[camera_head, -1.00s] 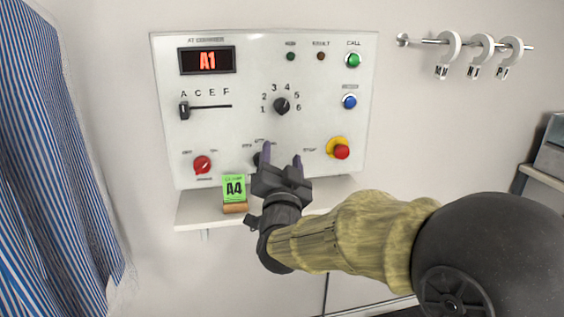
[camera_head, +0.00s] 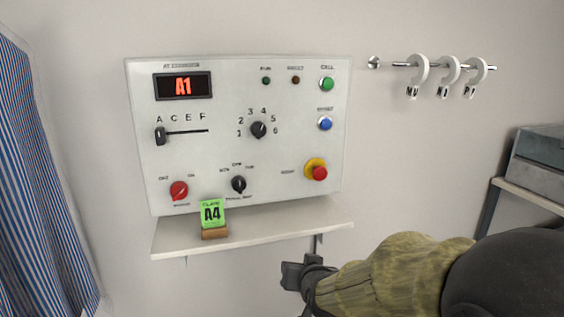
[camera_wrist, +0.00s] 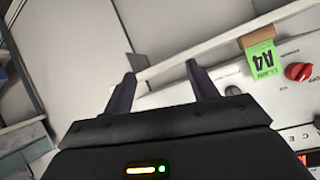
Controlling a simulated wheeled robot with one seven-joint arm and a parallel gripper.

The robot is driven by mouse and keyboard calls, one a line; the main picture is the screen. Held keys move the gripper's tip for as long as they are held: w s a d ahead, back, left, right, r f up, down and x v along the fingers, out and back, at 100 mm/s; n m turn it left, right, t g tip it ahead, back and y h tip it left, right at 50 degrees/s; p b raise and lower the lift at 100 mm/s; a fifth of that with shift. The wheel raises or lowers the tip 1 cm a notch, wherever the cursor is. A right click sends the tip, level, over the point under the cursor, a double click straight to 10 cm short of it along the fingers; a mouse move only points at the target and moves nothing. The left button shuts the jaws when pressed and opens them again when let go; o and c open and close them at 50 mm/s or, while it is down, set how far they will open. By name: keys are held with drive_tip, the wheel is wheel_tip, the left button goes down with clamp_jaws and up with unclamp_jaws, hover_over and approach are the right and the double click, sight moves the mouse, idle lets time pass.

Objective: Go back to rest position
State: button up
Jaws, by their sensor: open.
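The panel's display reads A1.
A wall rail with several white rings (camera_head: 448,70) is at upper right. A grey box (camera_head: 540,160) sits on a shelf at far right.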

drive_tip(key=s+d+f+g+h, duration=0.1)
drive_tip(key=s+d+f+g, duration=0.45)
drive_tip(key=s, duration=0.35)
drive_tip(key=s+d+f+g+h, duration=0.1)
drive_tip(key=s+d+f+g, duration=0.4)
drive_tip(key=s, duration=0.4)
wheel_tip(320, 180, up, 24)
drive_tip(key=t+p, duration=0.1)
drive_tip(key=p, duration=2.4)
drive_tip(key=shift+w+d+n, duration=0.2)
drive_tip(key=shift+w+n, duration=0.1)
drive_tip(key=shift+f, duration=0.1)
drive_tip(key=shift+c, duration=0.5)
